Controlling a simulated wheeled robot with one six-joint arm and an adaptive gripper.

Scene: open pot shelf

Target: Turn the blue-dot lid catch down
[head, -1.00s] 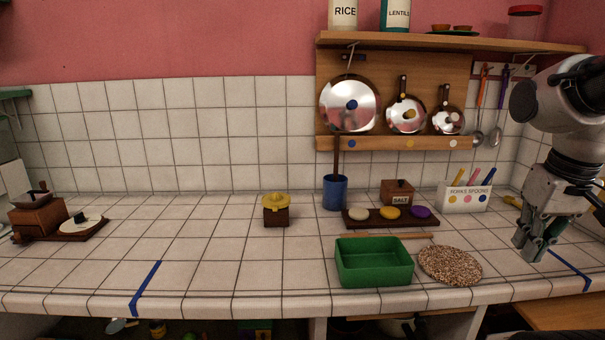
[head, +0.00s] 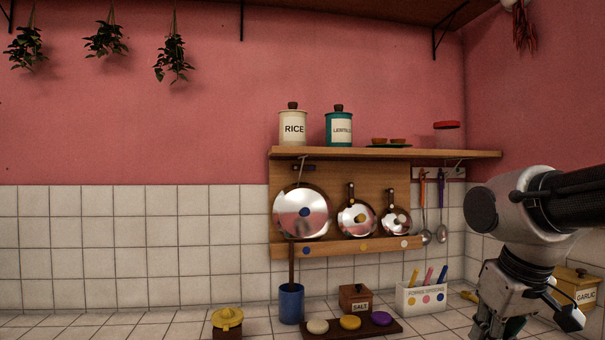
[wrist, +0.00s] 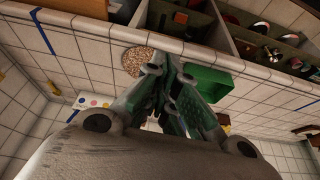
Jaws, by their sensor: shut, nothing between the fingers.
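The large shiny lid with a blue knob (head: 304,212) hangs at the left of the wooden rack, upright against its backboard. A blue dot (head: 306,250) marks the rail below it. In the wrist view my gripper (wrist: 172,75) is shut and empty above the counter. The lid and catch are outside that view.
A shelf (head: 385,153) with jars is above. A blue pot with a tall stick (head: 291,304) stands below the lid. The wrist view shows a green bin (wrist: 207,84) and round mat (wrist: 138,61).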

